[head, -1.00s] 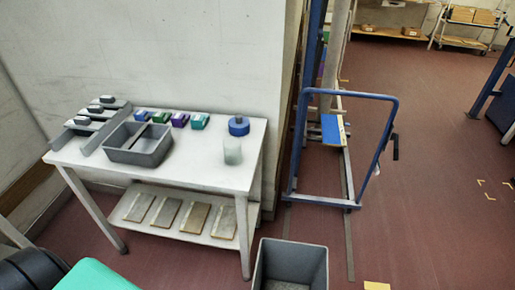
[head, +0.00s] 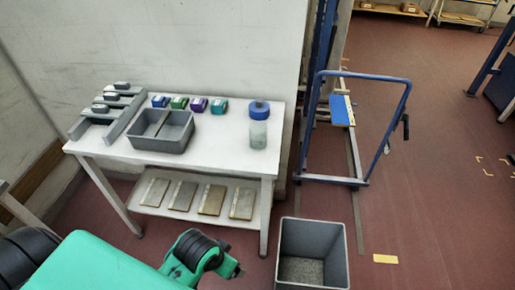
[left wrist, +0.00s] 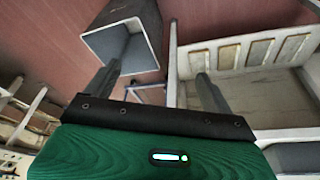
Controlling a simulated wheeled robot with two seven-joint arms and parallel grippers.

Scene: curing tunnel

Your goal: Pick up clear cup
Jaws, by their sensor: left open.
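The clear cup (head: 258,135) is translucent and stands upright at the right end of the white table (head: 225,147) in the head view. It is just in front of a round blue object (head: 259,110) and partly overlaps it in the picture. My left gripper (left wrist: 157,78) shows in the left wrist view with its two fingers wide apart and nothing between them. I cannot make out the cup in that view. In the head view only green and black parts of my arm show at the lower left, away from the cup. My right gripper is in neither view.
A grey bin (head: 188,140), a grey rack (head: 78,130) and several small coloured boxes (head: 199,104) are on the table. Several flat panels (head: 211,200) lie on its lower shelf. A grey open bin (head: 340,250) stands on the floor; a blue frame (head: 395,130) is to the right.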

